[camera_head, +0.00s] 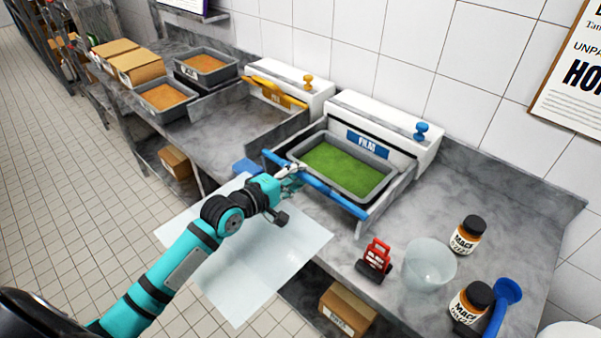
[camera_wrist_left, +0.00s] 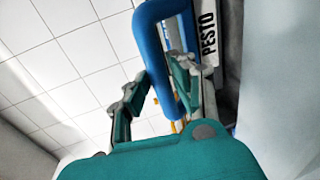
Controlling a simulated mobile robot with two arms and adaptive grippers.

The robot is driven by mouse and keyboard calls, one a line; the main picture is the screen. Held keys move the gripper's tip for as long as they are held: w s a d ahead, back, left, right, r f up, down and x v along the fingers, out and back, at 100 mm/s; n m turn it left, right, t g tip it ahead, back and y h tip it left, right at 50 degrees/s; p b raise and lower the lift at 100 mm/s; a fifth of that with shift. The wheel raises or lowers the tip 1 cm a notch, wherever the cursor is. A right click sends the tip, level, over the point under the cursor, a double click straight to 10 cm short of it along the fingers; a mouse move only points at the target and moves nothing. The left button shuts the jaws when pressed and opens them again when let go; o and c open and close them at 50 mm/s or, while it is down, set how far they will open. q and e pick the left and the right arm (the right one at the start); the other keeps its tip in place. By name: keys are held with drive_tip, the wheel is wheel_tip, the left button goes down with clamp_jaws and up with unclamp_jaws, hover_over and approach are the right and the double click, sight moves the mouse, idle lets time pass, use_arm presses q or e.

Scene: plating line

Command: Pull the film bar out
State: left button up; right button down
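The blue film bar (camera_head: 330,190) runs along the front of the blue-labelled station, before a grey tray (camera_head: 378,190) of green filling. My left gripper (camera_head: 292,180) is at the bar's left part. In the left wrist view the blue bar (camera_wrist_left: 162,62) passes between the two fingertips, which appear to touch it from both sides. A pale translucent sheet (camera_head: 255,265) spreads below the bar and my arm, past the counter's front edge; my arm covers part of it. My right gripper does not show.
A red-and-black device (camera_head: 375,256), a clear bowl (camera_head: 430,265) and dark-lidded jars (camera_head: 468,236) stand on the counter to the right. A yellow-handled station (camera_head: 290,85) and trays of orange filling (camera_head: 165,97) are to the left. A cardboard box (camera_head: 347,310) sits below.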

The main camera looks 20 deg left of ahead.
use_arm(q)
drive_tip(key=shift+o, duration=1.1)
drive_tip(key=shift+s, duration=0.2)
drive_tip(key=shift+o, duration=0.3)
drive_tip(key=shift+w, duration=0.1)
drive_tip(key=shift+w+d+f, duration=0.1)
drive_tip(key=shift+w, duration=0.15)
drive_tip(key=shift+w+d+f, duration=0.1)
drive_tip(key=shift+w, duration=0.1)
drive_tip(key=shift+s, duration=0.1)
drive_tip(key=v, duration=1.2)
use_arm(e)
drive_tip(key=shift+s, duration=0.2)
